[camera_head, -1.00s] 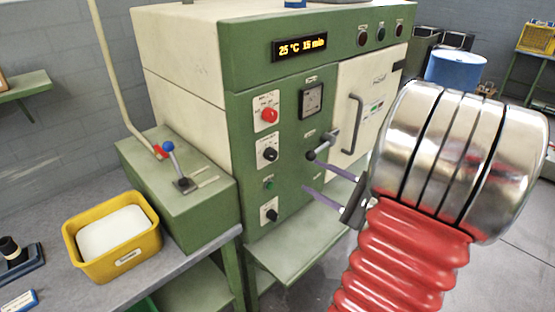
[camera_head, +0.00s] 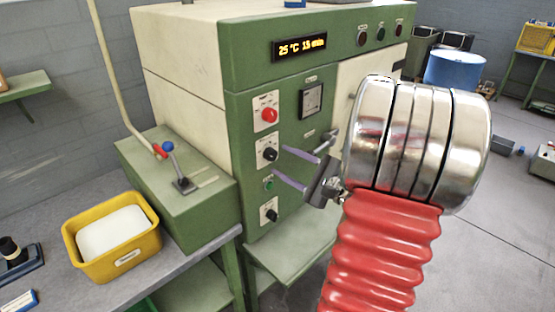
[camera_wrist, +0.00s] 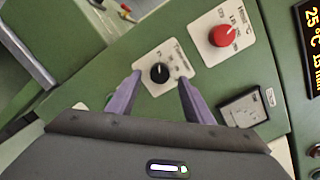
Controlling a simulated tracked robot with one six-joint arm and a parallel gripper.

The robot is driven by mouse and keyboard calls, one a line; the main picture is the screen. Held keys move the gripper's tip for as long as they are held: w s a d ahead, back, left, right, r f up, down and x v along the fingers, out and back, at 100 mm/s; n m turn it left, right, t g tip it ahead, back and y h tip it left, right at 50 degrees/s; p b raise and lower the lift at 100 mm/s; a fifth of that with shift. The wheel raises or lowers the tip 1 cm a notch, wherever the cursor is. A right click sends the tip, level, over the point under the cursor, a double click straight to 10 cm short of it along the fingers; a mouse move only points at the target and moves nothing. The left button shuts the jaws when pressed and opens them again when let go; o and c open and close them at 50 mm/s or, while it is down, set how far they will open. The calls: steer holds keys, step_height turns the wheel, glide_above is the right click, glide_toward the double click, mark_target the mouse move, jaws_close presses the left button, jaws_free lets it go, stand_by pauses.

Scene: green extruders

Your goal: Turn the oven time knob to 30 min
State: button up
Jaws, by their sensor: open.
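The oven (camera_head: 240,200) is green and cream. Its display (camera_head: 299,47) seems to read 25 °C and 15 min. A black knob on a white plate (camera_head: 270,153) sits below a red knob (camera_head: 269,115); its label is too small to read surely. The black knob also shows in the wrist view (camera_wrist: 159,72), as does the red knob (camera_wrist: 223,36). My gripper (camera_head: 279,161) is open, with its two purple fingers pointing at the panel. In the wrist view, the fingertips (camera_wrist: 159,79) lie to either side of the black knob. I cannot tell the remaining gap.
A second black knob (camera_head: 269,215) and a small green button (camera_head: 268,184) sit lower on the panel. A square gauge (camera_head: 311,98) is to the right. A blue-tipped lever (camera_head: 170,158) and a yellow bin (camera_head: 113,238) stand left. A blue drum (camera_head: 455,71) is behind right.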

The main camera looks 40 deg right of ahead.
mark_target(273, 157)
steer(key=shift+w+a, duration=0.15)
steer(key=shift+w, duration=1.4)
steer(key=c, duration=0.9)
steer(key=shift+a, duration=0.2)
steer(key=shift+c, duration=0.7)
steer(key=shift+d, duration=0.1)
